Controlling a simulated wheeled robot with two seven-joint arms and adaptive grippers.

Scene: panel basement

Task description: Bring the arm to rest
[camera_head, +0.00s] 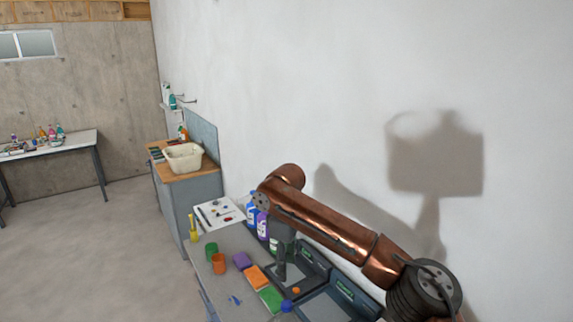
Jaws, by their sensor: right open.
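My copper right arm (325,223) reaches in from the lower right, above the grey counter. Its dark right gripper (281,274) points down over a dark tray at the back of the counter. The gripper is small in view, and I see nothing held in it. My left gripper is not in view.
The counter (226,241) holds a green cup (211,251), an orange cup (219,264), coloured sponges (257,278) and bottles (252,211) by the wall. A cabinet with a cream basin (183,157) stands beyond. Floor (95,240) at left is clear.

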